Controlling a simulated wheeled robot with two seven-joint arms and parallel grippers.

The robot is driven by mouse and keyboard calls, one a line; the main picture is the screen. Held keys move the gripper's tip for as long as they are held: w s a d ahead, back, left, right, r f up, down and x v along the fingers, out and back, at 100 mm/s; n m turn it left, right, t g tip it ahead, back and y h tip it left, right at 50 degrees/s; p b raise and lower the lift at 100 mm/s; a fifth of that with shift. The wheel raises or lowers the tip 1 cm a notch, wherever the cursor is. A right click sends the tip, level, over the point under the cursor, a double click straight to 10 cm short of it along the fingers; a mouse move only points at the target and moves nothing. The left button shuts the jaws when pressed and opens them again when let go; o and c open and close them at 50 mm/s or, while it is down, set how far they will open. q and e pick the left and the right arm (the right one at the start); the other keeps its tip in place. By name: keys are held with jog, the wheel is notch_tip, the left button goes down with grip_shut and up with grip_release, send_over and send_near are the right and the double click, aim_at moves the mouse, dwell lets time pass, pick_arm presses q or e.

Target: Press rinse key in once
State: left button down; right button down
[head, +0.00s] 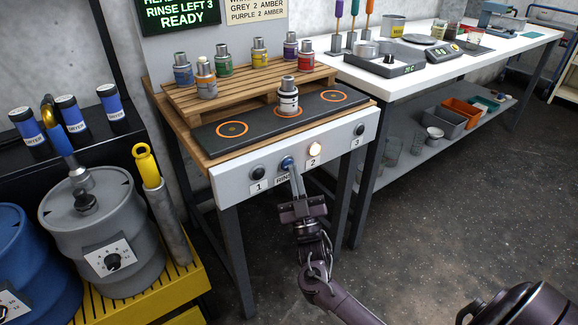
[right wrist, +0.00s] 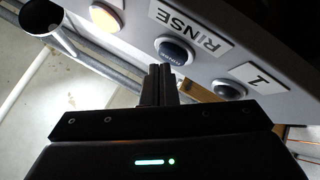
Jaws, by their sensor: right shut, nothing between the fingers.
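The rinse key (head: 287,163) is a round blue button on the white front panel (head: 331,146), between key 1 and key 2. In the right wrist view the rinse key (right wrist: 174,50) shows a dark blue cap in a pale ring, beside its RINSE label (right wrist: 190,28). My right gripper (head: 294,172) is shut and empty, its fingertips at or just in front of the key. In the right wrist view the fingertips (right wrist: 160,70) lie just below the key; whether they touch it I cannot tell. My left gripper is not in view.
Key 1 (head: 258,172) and lit key 2 (head: 314,149) flank the rinse key; key 3 (head: 359,130) is further right. A grey bottle (head: 288,98) stands on the dark strip above. Several bottles stand on the wooden rack. Drums (head: 95,225) are at the left. Open floor lies right.

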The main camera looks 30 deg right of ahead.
dwell(0.4)
jog(key=shift+w, duration=0.4)
jog(key=shift+s, duration=0.4)
dwell(0.3)
